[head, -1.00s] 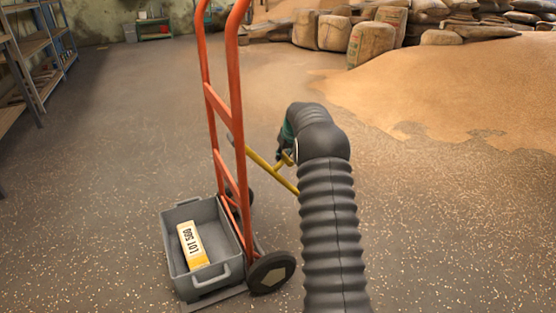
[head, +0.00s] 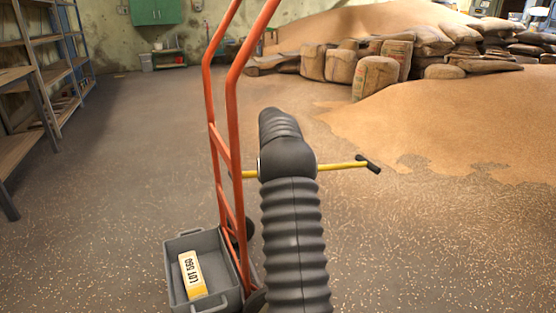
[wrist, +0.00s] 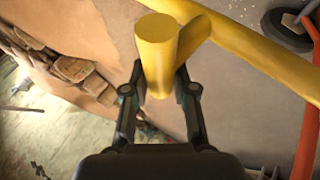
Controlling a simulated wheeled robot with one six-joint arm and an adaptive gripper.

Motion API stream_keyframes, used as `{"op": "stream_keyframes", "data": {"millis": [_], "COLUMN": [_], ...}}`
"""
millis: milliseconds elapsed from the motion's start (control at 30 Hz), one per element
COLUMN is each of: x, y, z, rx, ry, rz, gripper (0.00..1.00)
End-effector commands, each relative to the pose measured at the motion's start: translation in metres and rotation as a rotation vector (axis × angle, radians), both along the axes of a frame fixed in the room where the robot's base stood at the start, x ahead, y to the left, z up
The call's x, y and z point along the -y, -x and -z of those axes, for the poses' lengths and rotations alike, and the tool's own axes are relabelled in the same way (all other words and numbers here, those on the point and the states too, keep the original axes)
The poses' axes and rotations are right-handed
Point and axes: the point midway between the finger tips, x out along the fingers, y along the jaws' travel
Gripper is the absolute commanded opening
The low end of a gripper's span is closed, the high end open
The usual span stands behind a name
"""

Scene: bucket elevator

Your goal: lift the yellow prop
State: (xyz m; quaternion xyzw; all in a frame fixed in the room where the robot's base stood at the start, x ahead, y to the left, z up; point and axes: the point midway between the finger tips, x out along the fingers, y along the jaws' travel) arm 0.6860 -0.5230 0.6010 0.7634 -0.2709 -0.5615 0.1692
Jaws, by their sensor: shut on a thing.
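The yellow prop (head: 342,167) is a thin bar that lies nearly level in the head view, behind my arm. A black end piece shows at its right; its left end shows by the orange hand truck (head: 222,155). In the wrist view the prop (wrist: 255,48) is large, with a short round stub pointing toward the camera. My gripper (wrist: 161,75) has one finger on each side of that stub and is shut on it. In the head view my arm hides the gripper. Whether the prop touches the hand truck cannot be told.
A grey bin (head: 208,242) with a yellow and white labelled block (head: 191,275) sits at the foot of the hand truck. Shelves (head: 38,75) stand at the left. Sacks (head: 375,75) and a grain heap (head: 470,125) lie at the back and right. Open floor lies left and front right.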

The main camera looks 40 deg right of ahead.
Motion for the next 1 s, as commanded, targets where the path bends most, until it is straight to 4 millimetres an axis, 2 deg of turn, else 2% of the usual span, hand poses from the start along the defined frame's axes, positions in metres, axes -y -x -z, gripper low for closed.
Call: {"op": "stream_keyframes", "data": {"millis": [33, 100, 400, 633, 1000], "x": [0.005, 0.004, -0.011, -0.022, -0.029], "y": [0.006, 0.007, 0.002, -0.003, -0.007], "z": [-0.017, -0.029, -0.072, -0.086, -0.09], "rx": [0.0, -0.001, 0.001, 0.004, 0.006], "ry": [0.003, 0.003, 0.004, 0.004, 0.006], "rz": [0.011, 0.015, 0.015, 0.013, 0.006], "gripper": [0.0, 0.0, 0.0, 0.0, 0.0]}}
